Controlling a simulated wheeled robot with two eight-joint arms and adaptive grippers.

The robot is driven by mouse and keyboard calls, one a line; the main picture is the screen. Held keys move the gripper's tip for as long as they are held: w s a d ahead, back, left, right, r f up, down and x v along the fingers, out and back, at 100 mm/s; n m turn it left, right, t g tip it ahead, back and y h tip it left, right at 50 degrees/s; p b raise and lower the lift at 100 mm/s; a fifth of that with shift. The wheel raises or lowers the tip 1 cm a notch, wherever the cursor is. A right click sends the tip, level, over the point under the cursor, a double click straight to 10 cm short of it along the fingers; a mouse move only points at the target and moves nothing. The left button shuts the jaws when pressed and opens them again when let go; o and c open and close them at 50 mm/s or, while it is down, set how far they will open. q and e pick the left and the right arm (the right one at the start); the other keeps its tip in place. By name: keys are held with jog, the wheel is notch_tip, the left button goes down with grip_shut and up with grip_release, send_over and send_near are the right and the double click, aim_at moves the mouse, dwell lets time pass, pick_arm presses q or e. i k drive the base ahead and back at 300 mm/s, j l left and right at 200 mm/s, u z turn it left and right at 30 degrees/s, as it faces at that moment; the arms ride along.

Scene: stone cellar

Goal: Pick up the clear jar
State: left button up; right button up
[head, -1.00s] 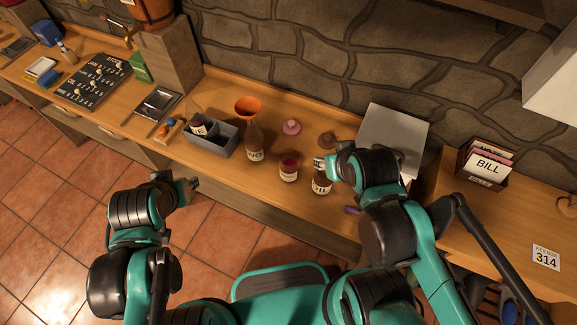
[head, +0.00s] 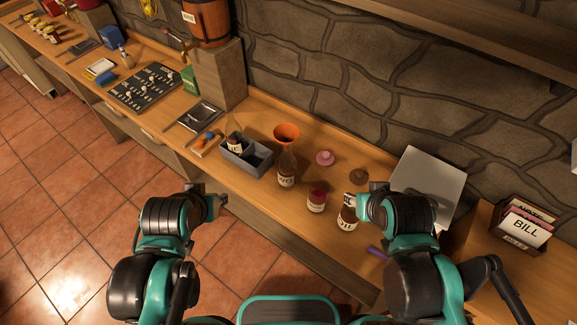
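Two small labelled jars stand on the wooden counter, and I cannot tell which one is meant by the clear jar. One jar (head: 316,201) has dark red contents or a red top and stands free. The other jar (head: 347,222) looks brownish with a white label and stands to its right. My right gripper (head: 352,203) is at the top of the right-hand jar and partly hides it; its finger opening and any contact are unclear. My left gripper (head: 219,205) is in front of the counter, away from the jars, and appears empty; its finger opening is unclear.
A grey divided box (head: 244,158) holds another bottle. A pink lid-like piece (head: 325,158) and a brown one (head: 358,177) lie behind. A grey panel (head: 430,184) is at right.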

aim_at(319, 189)
jog(key=j+z, duration=0.15)
jog(key=z, duration=0.2)
jog(key=j+z, duration=0.15)
jog(key=z, duration=0.2)
jog(key=k+j+z, duration=0.15)
jog(key=j, duration=0.35)
jog(key=k+j+z, duration=0.15)
jog(key=j, duration=0.3)
jog(key=k+j+z, duration=0.1)
jog(key=k+j, duration=0.25)
jog(key=k+j+z, duration=0.15)
jog(key=j, duration=0.35)
jog(key=k+j, duration=0.3)
jog(key=j, duration=0.1)
